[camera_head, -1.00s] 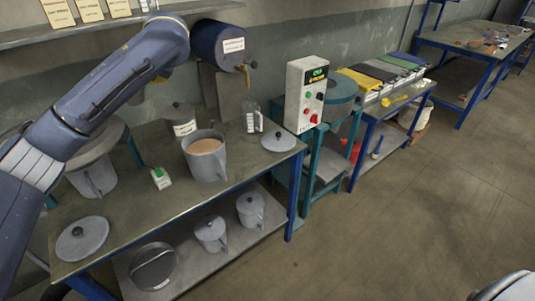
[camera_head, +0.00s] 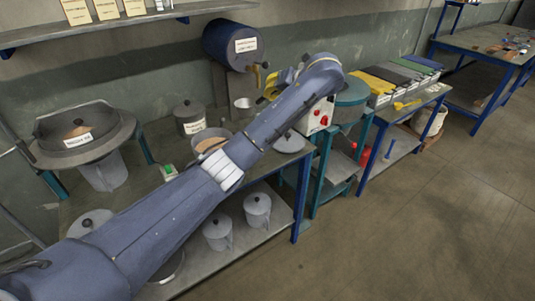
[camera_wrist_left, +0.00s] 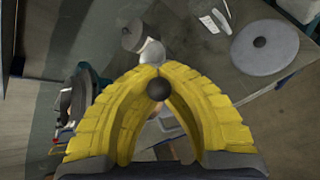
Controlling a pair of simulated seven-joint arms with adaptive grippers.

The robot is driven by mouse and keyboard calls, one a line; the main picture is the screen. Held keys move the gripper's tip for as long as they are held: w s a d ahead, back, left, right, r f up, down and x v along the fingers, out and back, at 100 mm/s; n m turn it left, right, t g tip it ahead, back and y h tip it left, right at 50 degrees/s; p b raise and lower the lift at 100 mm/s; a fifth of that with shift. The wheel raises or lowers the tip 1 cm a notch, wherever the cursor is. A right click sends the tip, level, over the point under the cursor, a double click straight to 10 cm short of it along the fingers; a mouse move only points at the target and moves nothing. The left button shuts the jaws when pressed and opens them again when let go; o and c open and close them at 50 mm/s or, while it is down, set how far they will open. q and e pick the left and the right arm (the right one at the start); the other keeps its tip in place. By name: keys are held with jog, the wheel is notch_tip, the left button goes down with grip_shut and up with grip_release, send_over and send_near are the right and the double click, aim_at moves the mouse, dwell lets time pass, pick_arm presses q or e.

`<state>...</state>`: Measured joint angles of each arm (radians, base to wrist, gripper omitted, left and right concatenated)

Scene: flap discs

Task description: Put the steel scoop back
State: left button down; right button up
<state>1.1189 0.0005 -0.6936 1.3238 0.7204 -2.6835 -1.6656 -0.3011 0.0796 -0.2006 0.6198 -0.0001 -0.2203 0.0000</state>
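The steel scoop (camera_head: 243,103) shows as a small round metal cup below the front of the blue drum. My left gripper (camera_head: 269,90) is to its right, above the bench; its yellow fingers are partly hidden by my wrist. In the left wrist view the fingers (camera_wrist_left: 154,72) meet at their tips. A dark round knob (camera_wrist_left: 158,89) sits between them and the scoop's pale metal (camera_wrist_left: 152,52) shows just beyond, so the gripper appears shut on the scoop's handle. Most of the handle is hidden. My right gripper is in neither view.
The blue drum (camera_head: 230,44) with a tap is behind the scoop. A pail of brown material (camera_head: 211,141) is partly behind my arm. A lidded canister (camera_head: 190,118), a hopper (camera_head: 84,136) and a flat lid (camera_head: 289,143) crowd the bench. The floor at right is clear.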

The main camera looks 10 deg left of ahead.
pick_arm(q)
notch_tip(320, 180, down, 20)
jog(key=shift+d, duration=0.2)
jog(key=c, duration=1.6)
grip_release()
